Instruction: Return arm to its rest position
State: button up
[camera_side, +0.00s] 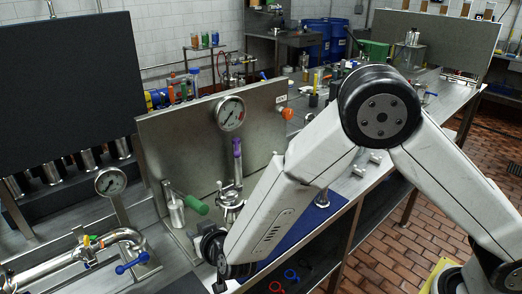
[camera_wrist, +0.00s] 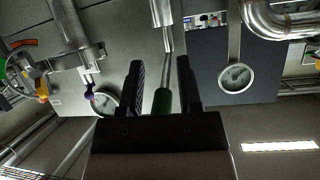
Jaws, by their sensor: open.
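My gripper (camera_wrist: 161,72) shows in the wrist view with its two dark fingers apart. A green lever handle (camera_wrist: 162,102) on a metal stem appears in the gap between them; I cannot tell its distance from the fingers, and no contact shows. In the side view, my arm bends down from the right to the wrist low in the middle, and the fingers cannot be made out there. The green handle (camera_side: 197,205) slants beside a steel cylinder, up and left of my wrist. A purple handle (camera_side: 237,147) stands upright behind my forearm.
A metal panel (camera_side: 185,140) with a pressure gauge (camera_side: 230,114) stands behind the valves. Another gauge (camera_side: 111,181) and steel piping with a blue handle (camera_side: 133,263) are at the left. A black panel (camera_side: 65,80) rises behind. Brick floor (camera_side: 400,225) shows at the right.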

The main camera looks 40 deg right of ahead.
jog(key=s+d+r+n+g, duration=0.1)
jog(key=s+d+g, duration=0.4)
jog(key=s+d, duration=0.5)
jog(key=s+d+r+g+y, duration=0.1)
jog(key=s+d+r+g, duration=0.2)
jog(key=s+d, duration=0.7)
jog(key=d+g, duration=0.2)
jog(key=d, duration=0.2)
jog(key=shift+s+n+g, duration=0.15)
jog(key=shift+n+g, duration=0.15)
jog(key=shift+n, duration=0.1)
jog(key=shift+r, duration=0.15)
grip_shut()
jog(key=w+a+r+n+y, duration=0.1)
jog(key=w+a+n, duration=0.3)
jog(key=w, duration=0.5)
jog(key=w+a+r+n+y, duration=0.2)
jog(key=w+a+r+n, duration=0.1)
jog(key=w+a+n, duration=0.2)
jog(key=w+a, duration=0.2)
jog(key=w, duration=0.2)
jog(key=shift+w+r+n, duration=0.2)
jog(key=shift+n, duration=0.1)
